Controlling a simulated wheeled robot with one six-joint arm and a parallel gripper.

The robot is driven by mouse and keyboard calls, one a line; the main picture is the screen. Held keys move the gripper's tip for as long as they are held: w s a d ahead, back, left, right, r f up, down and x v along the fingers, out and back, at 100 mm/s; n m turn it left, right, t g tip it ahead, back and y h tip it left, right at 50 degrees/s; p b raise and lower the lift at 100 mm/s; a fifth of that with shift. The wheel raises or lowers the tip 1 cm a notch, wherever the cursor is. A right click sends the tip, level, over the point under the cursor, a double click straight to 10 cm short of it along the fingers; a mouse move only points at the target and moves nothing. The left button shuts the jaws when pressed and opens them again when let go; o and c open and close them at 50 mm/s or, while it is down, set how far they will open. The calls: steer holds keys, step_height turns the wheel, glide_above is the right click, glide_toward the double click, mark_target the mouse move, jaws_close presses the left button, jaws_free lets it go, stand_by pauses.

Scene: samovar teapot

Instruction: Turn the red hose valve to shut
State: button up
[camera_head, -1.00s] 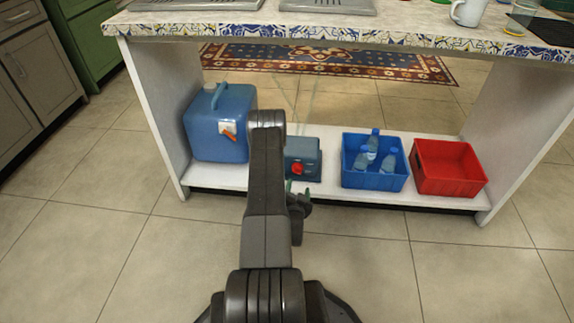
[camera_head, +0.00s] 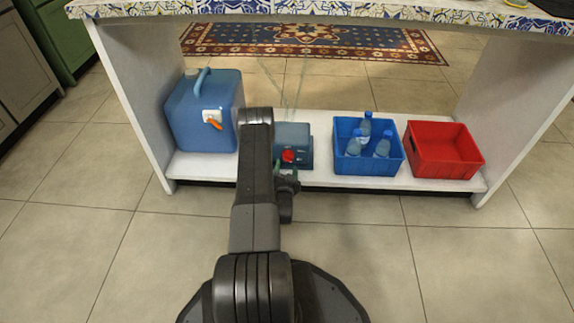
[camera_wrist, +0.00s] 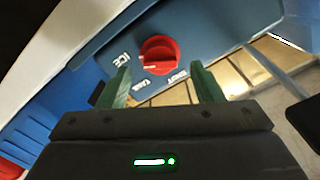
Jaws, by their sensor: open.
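The red valve knob (camera_head: 288,156) is on the front of a grey-blue box (camera_head: 294,132) on the low shelf. In the wrist view the red knob (camera_wrist: 159,53) is on a blue panel with white lettering around it. The lettering seems to read ICE on the left, a small word below, and SHUT at lower right. A pale mark on the knob lies at its lower left, towards ICE. My gripper (camera_wrist: 160,88) is open and empty, its green fingers apart, just short of the knob and not around it. In the head view my gripper (camera_head: 286,180) is partly hidden by my arm.
A blue jug (camera_head: 203,108) with an orange tap stands left of the box. A blue crate (camera_head: 367,167) with bottles and a red crate (camera_head: 444,155) stand to its right. The tiled counter edge (camera_head: 320,10) is above. The floor in front is clear.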

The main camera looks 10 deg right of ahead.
mark_target(288, 157)
steer(key=shift+b+x, duration=0.45)
steer(key=shift+x, duration=1.55)
steer(key=c, duration=1)
